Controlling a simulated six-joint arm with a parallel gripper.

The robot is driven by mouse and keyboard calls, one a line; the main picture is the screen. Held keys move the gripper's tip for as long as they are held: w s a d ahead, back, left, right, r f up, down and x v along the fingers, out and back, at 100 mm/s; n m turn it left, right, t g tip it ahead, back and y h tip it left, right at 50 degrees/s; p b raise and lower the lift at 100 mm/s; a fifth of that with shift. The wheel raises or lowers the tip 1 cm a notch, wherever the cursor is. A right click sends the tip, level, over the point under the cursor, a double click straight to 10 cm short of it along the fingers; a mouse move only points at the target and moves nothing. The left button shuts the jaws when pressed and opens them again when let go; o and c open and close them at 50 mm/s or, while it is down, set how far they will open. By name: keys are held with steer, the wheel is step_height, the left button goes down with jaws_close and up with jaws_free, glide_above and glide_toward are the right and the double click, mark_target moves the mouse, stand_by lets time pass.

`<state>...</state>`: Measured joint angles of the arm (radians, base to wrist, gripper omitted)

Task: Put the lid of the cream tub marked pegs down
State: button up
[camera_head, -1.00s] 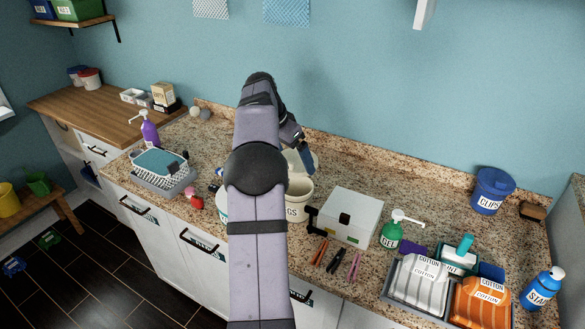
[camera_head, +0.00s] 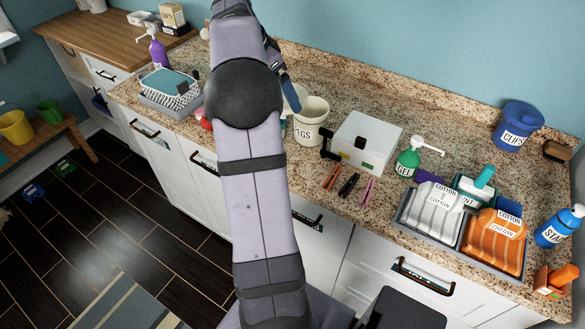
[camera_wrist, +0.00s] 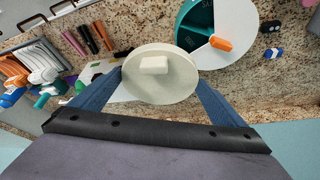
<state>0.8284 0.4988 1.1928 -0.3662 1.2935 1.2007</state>
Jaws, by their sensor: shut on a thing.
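The cream tub marked pegs (camera_head: 309,127) stands upright on the counter with its mouth uncovered. Its round cream lid (camera_wrist: 170,88), with a block-shaped knob, is between the blue fingers of my gripper (camera_wrist: 152,92) in the wrist view. My gripper is shut on the lid. In the head view, the lid (camera_head: 296,97) shows partly at the left of the tub's rim, beside a blue finger. My arm hides much of the gripper there. I cannot tell how high the lid is above the counter.
A white box (camera_head: 365,140) stands right of the tub, with several pegs (camera_head: 348,185) in front. A green pump bottle (camera_head: 410,158) and a grey tray (camera_head: 408,222) of cotton packs are further right. A white round item with a teal part (camera_wrist: 235,35) lies near the lid.

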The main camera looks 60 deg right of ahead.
steer(key=s+a+m, duration=0.1)
steer(key=m, duration=0.1)
steer(key=s+a+f+m+g, duration=0.1)
steer(key=s+m, duration=0.1)
steer(key=shift+s+a+f+m+g+y, duration=0.1)
steer(key=shift+s+a+m+g+y, duration=0.1)
steer(key=shift+a+m+g+y, duration=0.15)
steer(key=m, duration=0.1)
steer(key=s+m+y, duration=0.1)
steer(key=m, duration=0.1)
steer(key=shift+a+g, duration=0.3)
steer(key=shift+g, duration=0.05)
steer(key=p, duration=0.5)
glide_above(292, 165)
steer(key=w, duration=0.1)
steer(key=f, duration=1.1)
steer(key=a+f, duration=0.1)
steer(key=f, duration=0.4)
steer(key=shift+w+f, duration=0.1)
steer(key=shift+f, duration=0.85)
steer(key=shift+f, duration=0.2)
steer(key=o, duration=0.7)
steer(key=shift+r, duration=0.1)
steer(key=shift+c, duration=0.2)
